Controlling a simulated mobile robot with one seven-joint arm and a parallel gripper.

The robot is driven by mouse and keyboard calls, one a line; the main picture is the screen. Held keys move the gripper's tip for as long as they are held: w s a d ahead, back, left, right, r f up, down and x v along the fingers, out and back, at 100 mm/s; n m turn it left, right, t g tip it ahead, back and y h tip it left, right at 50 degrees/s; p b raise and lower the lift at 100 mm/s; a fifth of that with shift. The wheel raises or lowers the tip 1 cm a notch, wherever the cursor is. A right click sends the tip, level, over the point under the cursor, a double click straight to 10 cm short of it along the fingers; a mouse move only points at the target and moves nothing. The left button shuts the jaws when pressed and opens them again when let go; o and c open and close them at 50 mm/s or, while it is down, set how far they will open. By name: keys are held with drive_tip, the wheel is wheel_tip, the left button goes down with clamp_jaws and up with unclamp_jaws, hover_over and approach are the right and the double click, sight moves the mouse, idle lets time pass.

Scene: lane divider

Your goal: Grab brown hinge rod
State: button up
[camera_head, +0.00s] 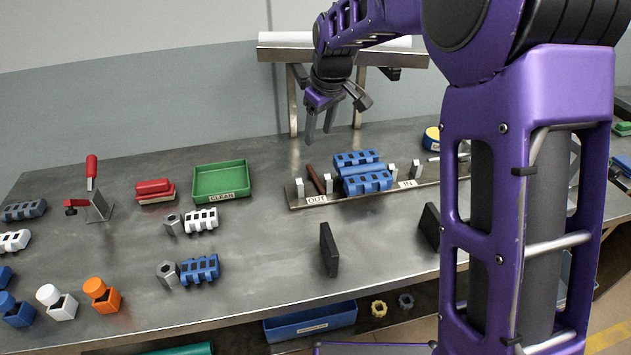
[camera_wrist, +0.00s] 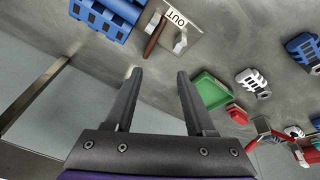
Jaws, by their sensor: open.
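The brown hinge rod (camera_head: 315,179) leans at a slant by the OUT label, between two metal posts on a long metal plate (camera_head: 345,199). It also shows in the wrist view (camera_wrist: 155,36) near the top, beside the OUT label. My gripper (camera_head: 319,141) hangs above and behind the rod, near the back of the bench. Its two fingers (camera_wrist: 157,72) are apart with nothing between them, and the rod lies beyond the fingertips in the wrist view.
Blue hinge blocks (camera_head: 361,172) sit right of the rod, close to it. A green tray (camera_head: 221,180) stands left of the plate. Black upright blocks (camera_head: 329,249) stand in front. A metal shelf (camera_head: 290,95) is behind my gripper. The bench between tray and plate is clear.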

drive_tip(key=d+f+m+t, duration=0.1)
drive_tip(key=d+m, duration=0.1)
drive_tip(key=m, duration=0.2)
hover_over(316, 177)
drive_tip(key=s, duration=0.2)
drive_tip(key=f, duration=1.1)
drive_tip(key=shift+s+d+b, duration=0.2)
drive_tip(key=shift+d+b, duration=0.15)
drive_tip(key=shift+b, duration=0.05)
drive_tip(key=shift+x, duration=2.75)
drive_tip(key=shift+d, duration=0.1)
drive_tip(key=shift+c, duration=0.3)
clamp_jaws()
